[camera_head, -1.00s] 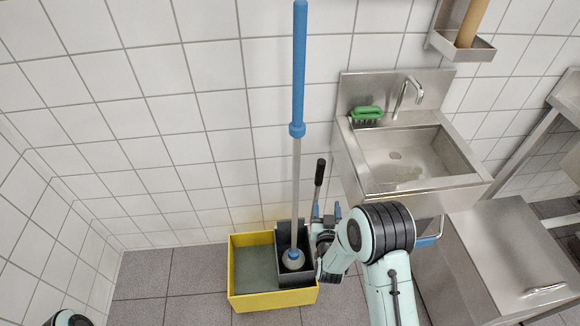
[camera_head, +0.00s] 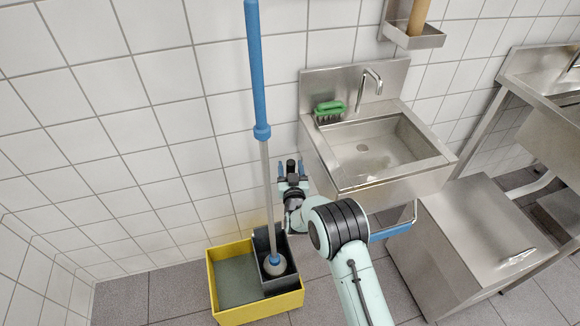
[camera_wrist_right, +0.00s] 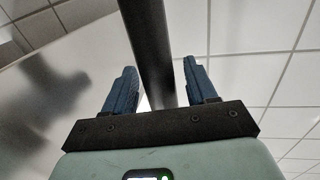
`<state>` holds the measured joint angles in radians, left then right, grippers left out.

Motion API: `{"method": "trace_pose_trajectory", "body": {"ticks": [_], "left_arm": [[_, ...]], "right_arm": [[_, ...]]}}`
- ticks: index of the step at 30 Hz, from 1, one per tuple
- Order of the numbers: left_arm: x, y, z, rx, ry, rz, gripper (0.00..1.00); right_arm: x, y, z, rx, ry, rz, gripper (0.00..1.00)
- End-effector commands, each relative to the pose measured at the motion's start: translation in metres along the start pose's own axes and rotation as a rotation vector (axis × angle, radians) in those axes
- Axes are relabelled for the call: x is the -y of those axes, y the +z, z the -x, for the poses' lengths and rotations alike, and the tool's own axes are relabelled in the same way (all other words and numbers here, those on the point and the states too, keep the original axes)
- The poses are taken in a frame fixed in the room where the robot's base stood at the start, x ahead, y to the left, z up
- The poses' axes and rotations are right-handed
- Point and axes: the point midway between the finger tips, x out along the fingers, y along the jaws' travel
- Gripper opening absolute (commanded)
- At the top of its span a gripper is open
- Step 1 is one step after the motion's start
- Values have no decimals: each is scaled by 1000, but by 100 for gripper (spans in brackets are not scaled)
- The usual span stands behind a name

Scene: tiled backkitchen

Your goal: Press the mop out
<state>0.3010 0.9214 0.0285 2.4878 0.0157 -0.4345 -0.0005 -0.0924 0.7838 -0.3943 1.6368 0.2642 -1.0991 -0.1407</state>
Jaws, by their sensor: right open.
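The mop stands upright, with a blue handle (camera_head: 256,75) and a pale head (camera_head: 275,265) inside the dark grey wringer (camera_head: 285,282). The wringer sits in the right part of the yellow bucket (camera_head: 262,312). My right gripper (camera_head: 291,172) is open at the wringer's black lever (camera_head: 291,166), right of the mop pole. In the right wrist view the dark lever bar (camera_wrist_right: 150,45) passes between the two separated blue fingers (camera_wrist_right: 161,85). Whether a finger touches it I cannot tell. The lower lever is largely hidden. My left gripper is not in view.
A steel sink (camera_head: 375,155) with a green brush (camera_head: 330,110) is on the wall to the right. A steel cabinet (camera_head: 470,245) stands right of my right arm. The tiled wall (camera_head: 120,120) is close behind the bucket. Floor left of the bucket (camera_head: 165,295) is clear.

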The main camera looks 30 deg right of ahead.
Motion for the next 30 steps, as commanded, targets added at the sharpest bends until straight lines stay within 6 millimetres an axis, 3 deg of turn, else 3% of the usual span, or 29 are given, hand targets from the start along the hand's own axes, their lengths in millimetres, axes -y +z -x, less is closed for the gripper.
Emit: {"method": "trace_pose_trajectory", "body": {"ticks": [13, 14, 19, 30], "left_arm": [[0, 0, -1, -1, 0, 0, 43], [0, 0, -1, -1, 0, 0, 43], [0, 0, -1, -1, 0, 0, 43], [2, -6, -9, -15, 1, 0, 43]], "right_arm": [[0, 0, -11, 1, 0, 0, 57], [0, 0, -11, 1, 0, 0, 54], [0, 0, -11, 1, 0, 0, 0], [1, 3, -11, -22, -1, -5, 0]]}}
